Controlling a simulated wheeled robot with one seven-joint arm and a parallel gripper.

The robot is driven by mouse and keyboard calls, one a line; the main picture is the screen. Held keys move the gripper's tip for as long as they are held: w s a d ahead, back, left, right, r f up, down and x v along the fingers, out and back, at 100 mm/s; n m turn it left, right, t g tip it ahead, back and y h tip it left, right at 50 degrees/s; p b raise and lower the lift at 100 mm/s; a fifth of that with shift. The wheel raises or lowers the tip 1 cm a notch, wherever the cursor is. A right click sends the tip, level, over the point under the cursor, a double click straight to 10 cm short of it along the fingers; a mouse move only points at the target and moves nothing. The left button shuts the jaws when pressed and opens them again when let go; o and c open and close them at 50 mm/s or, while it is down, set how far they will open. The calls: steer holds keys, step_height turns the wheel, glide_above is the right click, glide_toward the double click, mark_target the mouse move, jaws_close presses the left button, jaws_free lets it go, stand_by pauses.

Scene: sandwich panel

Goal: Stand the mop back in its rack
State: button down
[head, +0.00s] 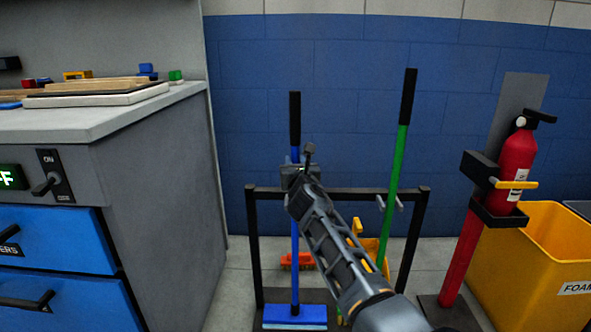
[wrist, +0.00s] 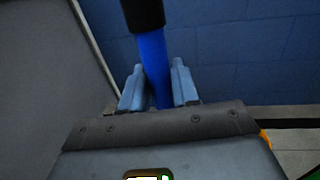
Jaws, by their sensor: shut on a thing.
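The mop has a blue pole (head: 295,240) with a black grip on top and a flat blue head (head: 294,314) at the bottom. It stands nearly upright at the left part of the black rack (head: 340,192), its head at or just above the dark base plate. My gripper (head: 293,172) is shut around the pole near the rack's top bar. In the wrist view the blue pole (wrist: 154,68) runs between the two fingers. My gripper hides where the pole meets the bar, so I cannot tell whether a clip holds it.
A green-handled tool (head: 395,175) leans in the rack's right clip (head: 389,203). An orange brush (head: 297,261) is low behind the rack. A counter with blue drawers (head: 60,240) stands left. A fire extinguisher (head: 516,165) on a stand and a yellow bin (head: 540,265) are right.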

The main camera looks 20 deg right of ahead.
steer(key=c, duration=0.8)
jaws_free()
steer(key=shift+c, duration=0.2)
steer(key=shift+r, duration=0.2)
steer(key=s+a+p, duration=0.1)
steer(key=s+p, duration=0.5)
steer(key=s, duration=0.6)
steer(key=shift+a+f+p, duration=0.3)
steer(key=shift+a, duration=0.1)
